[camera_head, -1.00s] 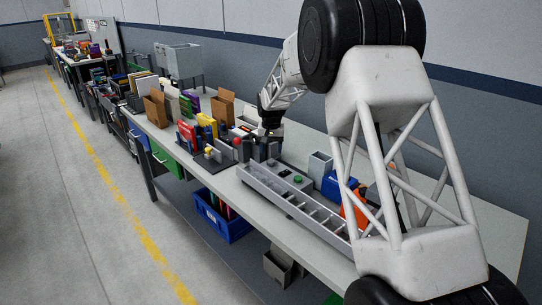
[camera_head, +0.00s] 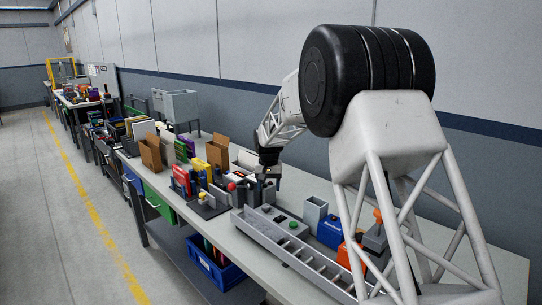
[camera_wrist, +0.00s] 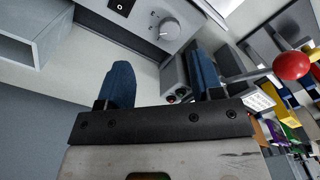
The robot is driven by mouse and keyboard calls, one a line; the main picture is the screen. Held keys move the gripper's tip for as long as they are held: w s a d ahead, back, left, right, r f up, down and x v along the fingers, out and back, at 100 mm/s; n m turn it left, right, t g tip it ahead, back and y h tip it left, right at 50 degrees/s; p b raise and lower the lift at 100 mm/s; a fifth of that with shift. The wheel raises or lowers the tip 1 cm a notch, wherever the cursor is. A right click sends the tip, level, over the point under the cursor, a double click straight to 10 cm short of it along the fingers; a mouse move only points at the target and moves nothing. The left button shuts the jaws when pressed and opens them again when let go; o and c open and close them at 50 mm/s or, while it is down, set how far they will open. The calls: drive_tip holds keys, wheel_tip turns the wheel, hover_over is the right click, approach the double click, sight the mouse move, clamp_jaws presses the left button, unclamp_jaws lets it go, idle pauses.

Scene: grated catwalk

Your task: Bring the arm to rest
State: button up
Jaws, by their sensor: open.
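My gripper (camera_wrist: 160,82) shows in the wrist view with its two blue fingers apart and nothing between them. In the head view my gripper (camera_head: 268,172) hangs at the end of the white lattice arm, above the workbench (camera_head: 330,190), near the back end of the long grey tray. Past the fingers in the wrist view lie the pale bench top and a grey control box (camera_wrist: 150,22) with a knob and a black switch. The fingertips look clear of the box.
A long grey compartment tray (camera_head: 290,255) runs along the bench front. A red ball knob (camera_wrist: 291,65) stands close right of my gripper in the wrist view. Coloured binders (camera_head: 217,152), a cardboard box (camera_head: 150,152) and a blue bin (camera_head: 330,231) crowd the bench. A blue crate (camera_head: 212,265) sits below.

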drive_tip(key=s+d+r, duration=0.5)
drive_tip(key=s, duration=0.5)
drive_tip(key=s+d+r+t, duration=0.1)
drive_tip(key=s+d+r, duration=0.35)
drive_tip(key=s, duration=0.55)
drive_tip(key=s+d+r, duration=0.4)
drive_tip(key=s+r, duration=0.1)
drive_tip(key=s, duration=0.4)
drive_tip(key=s+d+f, duration=0.1)
drive_tip(key=s+d, duration=0.1)
drive_tip(key=s, duration=0.8)
drive_tip(key=s+d+f+t, duration=0.1)
drive_tip(key=s+d+f, duration=0.1)
drive_tip(key=s, duration=0.9)
drive_tip(key=s+d+f, duration=0.2)
drive_tip(key=s, duration=0.8)
drive_tip(key=shift+s+d+t, duration=0.15)
drive_tip(key=shift+d+t, duration=0.1)
drive_tip(key=shift+t, duration=0.05)
